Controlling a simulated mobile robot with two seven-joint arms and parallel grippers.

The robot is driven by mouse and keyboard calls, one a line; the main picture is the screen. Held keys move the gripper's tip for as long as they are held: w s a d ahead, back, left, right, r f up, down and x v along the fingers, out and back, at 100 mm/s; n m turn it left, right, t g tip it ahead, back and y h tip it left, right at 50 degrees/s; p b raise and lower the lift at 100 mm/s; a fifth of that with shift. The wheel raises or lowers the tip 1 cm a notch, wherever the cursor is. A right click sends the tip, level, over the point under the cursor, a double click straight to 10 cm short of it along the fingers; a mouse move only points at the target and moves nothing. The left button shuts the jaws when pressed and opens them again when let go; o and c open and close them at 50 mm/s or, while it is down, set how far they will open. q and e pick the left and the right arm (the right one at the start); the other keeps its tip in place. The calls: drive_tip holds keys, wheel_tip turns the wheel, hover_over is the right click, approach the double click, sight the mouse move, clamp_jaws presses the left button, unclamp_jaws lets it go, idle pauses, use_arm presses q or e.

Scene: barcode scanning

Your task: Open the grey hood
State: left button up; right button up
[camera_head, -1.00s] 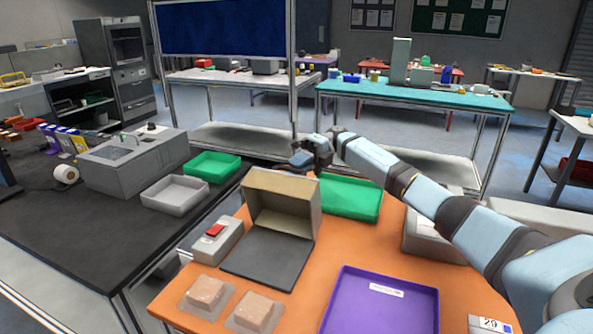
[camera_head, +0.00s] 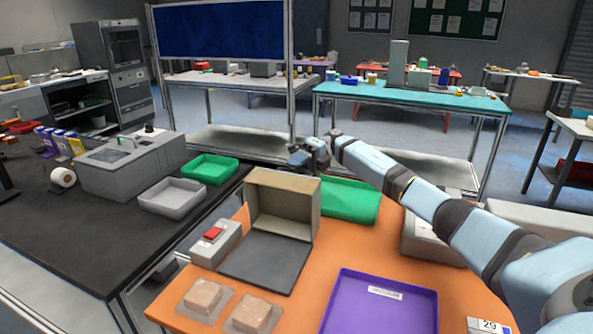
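A grey box-shaped machine (camera_head: 130,165) with a lidded top stands on the black table at left. A tan-grey hood (camera_head: 283,205) stands upright at the back of a dark flat plate (camera_head: 268,262) on the orange table, its hollow side facing forward. I cannot tell for certain which of these is the grey hood. My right gripper (camera_head: 301,158) is above and behind the tan-grey hood, apart from it. It is small and dark, so I cannot tell whether it is open or shut. My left gripper is not in view.
A control box with a red button (camera_head: 215,240) is left of the plate. Wrapped packs (camera_head: 203,299) lie in front. A green tray (camera_head: 350,200) and purple tray (camera_head: 380,305) are to the right. Grey (camera_head: 172,197) and green (camera_head: 209,169) trays sit on the black table.

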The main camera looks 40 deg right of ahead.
drive_tip(key=shift+w+d+r, duration=0.1)
drive_tip(key=shift+d+r, duration=0.05)
drive_tip(key=shift+d, duration=0.25)
use_arm(q)
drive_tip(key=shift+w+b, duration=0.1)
drive_tip(key=shift+b, duration=0.4)
use_arm(e)
drive_tip(key=s+f+v, duration=0.1)
drive_tip(key=v, duration=0.5)
drive_tip(key=shift+w+d+r, duration=0.4)
drive_tip(key=shift+w+r, duration=0.05)
drive_tip(key=shift+w, duration=0.05)
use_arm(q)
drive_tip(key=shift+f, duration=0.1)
